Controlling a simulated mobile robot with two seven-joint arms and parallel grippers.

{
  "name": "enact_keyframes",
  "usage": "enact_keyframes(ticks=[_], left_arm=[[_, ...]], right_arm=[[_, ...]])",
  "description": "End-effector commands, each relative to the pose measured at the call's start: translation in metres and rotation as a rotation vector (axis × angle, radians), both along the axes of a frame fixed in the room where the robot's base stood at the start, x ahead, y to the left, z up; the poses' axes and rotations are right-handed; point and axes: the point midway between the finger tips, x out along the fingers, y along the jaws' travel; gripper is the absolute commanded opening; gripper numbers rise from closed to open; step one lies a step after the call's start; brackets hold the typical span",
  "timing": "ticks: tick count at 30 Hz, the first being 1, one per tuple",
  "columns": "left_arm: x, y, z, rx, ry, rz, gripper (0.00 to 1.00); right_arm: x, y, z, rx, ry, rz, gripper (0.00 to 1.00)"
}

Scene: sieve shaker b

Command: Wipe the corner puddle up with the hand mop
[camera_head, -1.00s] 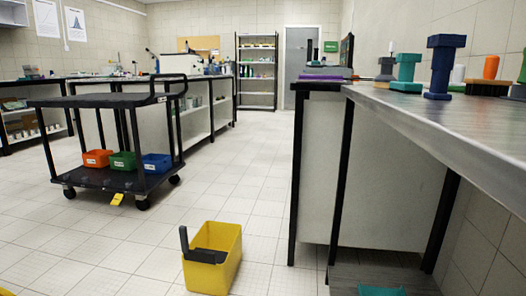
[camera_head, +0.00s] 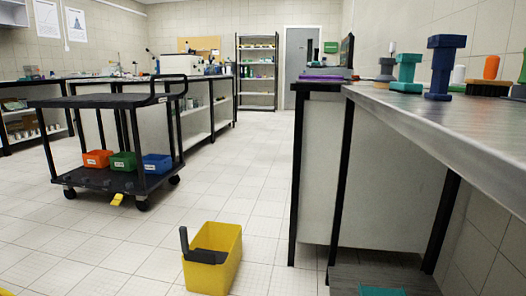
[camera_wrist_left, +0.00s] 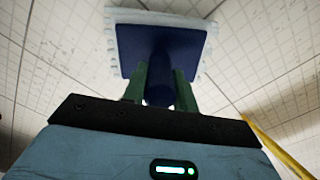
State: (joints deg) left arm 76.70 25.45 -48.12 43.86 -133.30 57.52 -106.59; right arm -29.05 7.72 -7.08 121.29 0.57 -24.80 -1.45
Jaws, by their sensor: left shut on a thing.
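In the left wrist view my left gripper (camera_wrist_left: 160,88) is shut on the handle of the hand mop (camera_wrist_left: 158,45). The mop has a dark blue square head with a white pad showing around its edges, and it extends out ahead of the fingers. Pale tiles fill the background behind it. No puddle can be made out in either view; the mop head hides part of the tiles. Neither gripper shows in the head view.
A yellow bucket (camera_head: 222,270) with a dark insert stands on the tiled floor. A black cart (camera_head: 110,180) carrying orange, green and blue bins stands at left. A steel-topped bench (camera_head: 440,125) runs along the right.

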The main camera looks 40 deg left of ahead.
Motion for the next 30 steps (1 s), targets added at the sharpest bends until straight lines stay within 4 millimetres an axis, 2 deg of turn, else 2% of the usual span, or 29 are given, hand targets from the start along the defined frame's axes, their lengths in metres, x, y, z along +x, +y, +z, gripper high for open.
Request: enact_keyframes(ticks=[24, 30], left_arm=[[0.001, -0.001, -0.014, -0.001, 0.0, 0.001, 0.0], [0.001, 0.0, -0.012, 0.0, -0.001, 0.0, 0.0]], right_arm=[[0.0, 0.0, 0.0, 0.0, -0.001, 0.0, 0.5], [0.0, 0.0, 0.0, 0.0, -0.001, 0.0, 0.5]])
